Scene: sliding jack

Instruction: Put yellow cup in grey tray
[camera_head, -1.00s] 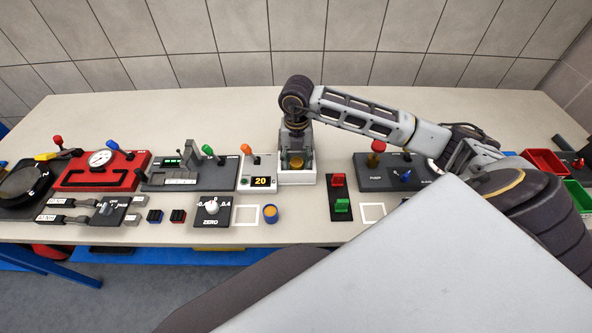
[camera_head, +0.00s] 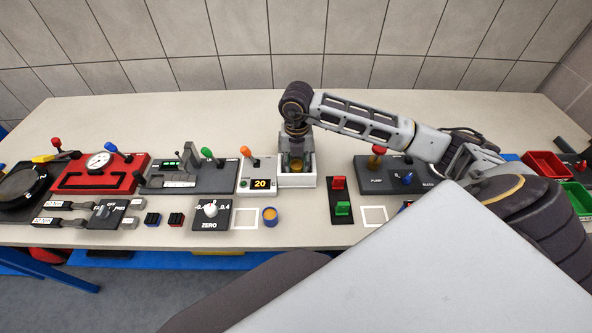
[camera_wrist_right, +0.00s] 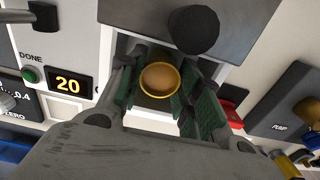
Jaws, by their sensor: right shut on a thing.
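The yellow cup (camera_wrist_right: 159,80) is upright between the green-padded fingers of my right gripper (camera_wrist_right: 160,92) in the right wrist view, with a brown-orange inside. In the head view the cup (camera_head: 296,165) shows small under my right gripper (camera_head: 297,160). The gripper is shut on it and points down at a light grey-white box-like fixture (camera_head: 297,181) on the bench. I cannot tell whether the cup touches the fixture, or whether this is the grey tray. My left gripper is not in view.
A timer box reading 20 (camera_head: 261,184) stands close left of the fixture. A blue cup with orange inside (camera_head: 270,217) stands in front. A red-and-green switch block (camera_head: 341,200) is at the right. The bench behind is clear.

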